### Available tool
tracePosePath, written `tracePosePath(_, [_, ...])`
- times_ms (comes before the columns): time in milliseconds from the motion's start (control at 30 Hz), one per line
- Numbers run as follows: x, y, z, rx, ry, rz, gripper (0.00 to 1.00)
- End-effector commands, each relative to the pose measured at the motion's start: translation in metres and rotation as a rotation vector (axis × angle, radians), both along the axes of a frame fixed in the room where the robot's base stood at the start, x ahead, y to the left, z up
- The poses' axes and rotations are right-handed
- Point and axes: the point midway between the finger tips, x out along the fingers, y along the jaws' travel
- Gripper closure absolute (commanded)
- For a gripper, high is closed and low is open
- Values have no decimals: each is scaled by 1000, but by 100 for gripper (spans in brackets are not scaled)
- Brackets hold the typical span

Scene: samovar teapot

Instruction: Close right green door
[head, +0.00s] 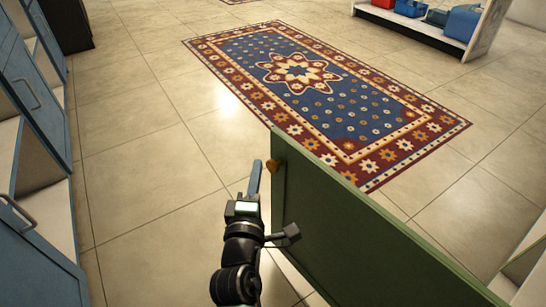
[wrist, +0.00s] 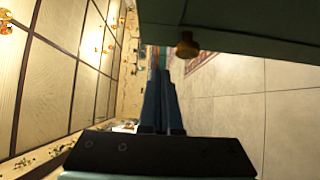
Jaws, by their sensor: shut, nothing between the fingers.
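The green door (head: 345,225) stands swung open, its panel reaching from the lower right toward the middle of the head view. A small round brownish knob (head: 271,165) sits near its free upper corner. In the wrist view the door (wrist: 240,30) spans the top as a dark green panel, with the knob (wrist: 187,46) on its lower edge. My gripper (head: 255,178) is shut and empty, just left of the door's free edge and close to the knob. Its fingers also show in the wrist view (wrist: 159,85), below and left of the knob. I cannot tell whether they touch the door.
Blue cabinets (head: 35,240) with open doors and handles line the left side. A patterned rug (head: 320,90) lies beyond the door. A white shelf (head: 420,30) with red and blue items stands at the back right. The tiled floor (head: 140,165) left of my arm is clear.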

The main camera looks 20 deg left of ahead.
Motion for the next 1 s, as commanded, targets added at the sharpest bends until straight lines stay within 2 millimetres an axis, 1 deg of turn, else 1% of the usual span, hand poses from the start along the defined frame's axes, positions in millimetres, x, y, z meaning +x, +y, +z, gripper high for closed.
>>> tracePosePath(33, [10, 3, -1, 1, -3, 0, 100])
tracePosePath(133, [27, 7, -1, 1, -3, 0, 100])
tracePosePath(233, [39, -3, 1, 1, 1, -4, 100])
tracePosePath(400, [53, -11, 0, 1, 1, -2, 100])
tracePosePath(600, [59, -15, 1, 1, -1, 0, 100])
tracePosePath(1000, [60, -14, 0, 0, -1, -1, 100])
